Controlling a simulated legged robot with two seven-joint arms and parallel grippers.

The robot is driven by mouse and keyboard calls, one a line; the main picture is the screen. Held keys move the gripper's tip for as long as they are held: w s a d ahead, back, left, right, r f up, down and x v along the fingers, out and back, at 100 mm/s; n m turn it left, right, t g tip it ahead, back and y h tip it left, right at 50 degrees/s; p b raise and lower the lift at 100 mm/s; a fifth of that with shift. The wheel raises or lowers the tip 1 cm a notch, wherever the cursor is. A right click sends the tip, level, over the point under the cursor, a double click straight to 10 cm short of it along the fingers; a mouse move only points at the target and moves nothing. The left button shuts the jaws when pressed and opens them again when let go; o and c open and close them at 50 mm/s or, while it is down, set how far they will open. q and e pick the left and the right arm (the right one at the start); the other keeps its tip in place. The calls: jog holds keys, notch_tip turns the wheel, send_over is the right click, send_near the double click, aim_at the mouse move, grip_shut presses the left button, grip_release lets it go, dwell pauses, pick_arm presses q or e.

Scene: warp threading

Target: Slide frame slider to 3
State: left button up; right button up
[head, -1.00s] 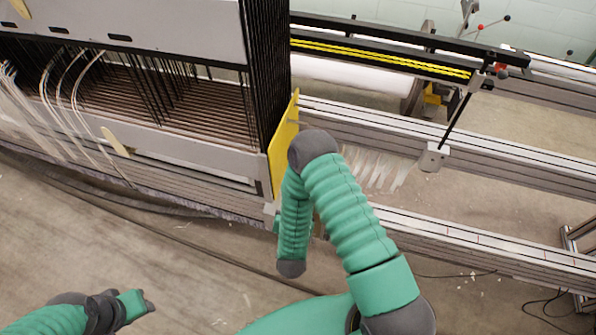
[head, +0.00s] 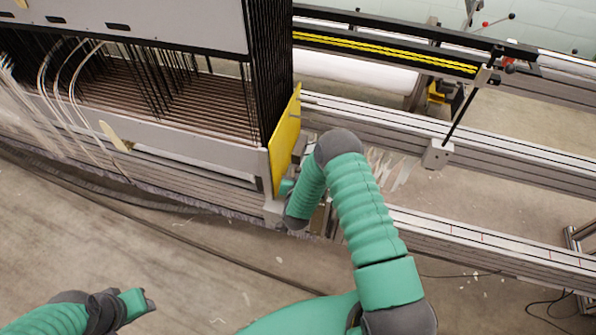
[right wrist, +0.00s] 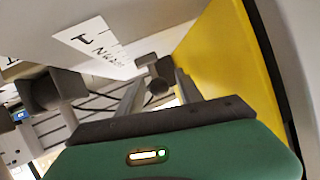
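The frame slider is not clearly identifiable. In the right wrist view, a small dark knob (right wrist: 158,82) on a stem lies between and beyond the fingers of my right gripper (right wrist: 160,92). These fingers stand apart; I cannot tell whether they touch the knob. In the head view, my right gripper is mostly hidden behind my forearm, beside the yellow plate (head: 285,145). My left gripper (head: 148,300) is low at the left, away from the machine; its fingers are unclear.
The yellow plate also fills the right of the right wrist view (right wrist: 222,70), close to the gripper. The warp frame with black heddles (head: 268,75) stands left of it. Metal rails (head: 480,158) run off to the right.

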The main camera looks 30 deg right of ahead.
jog(key=shift+d+f, duration=0.15)
jog(key=shift+d, duration=0.1)
jog(key=c, duration=0.5)
jog(key=shift+a, duration=0.2)
grip_shut()
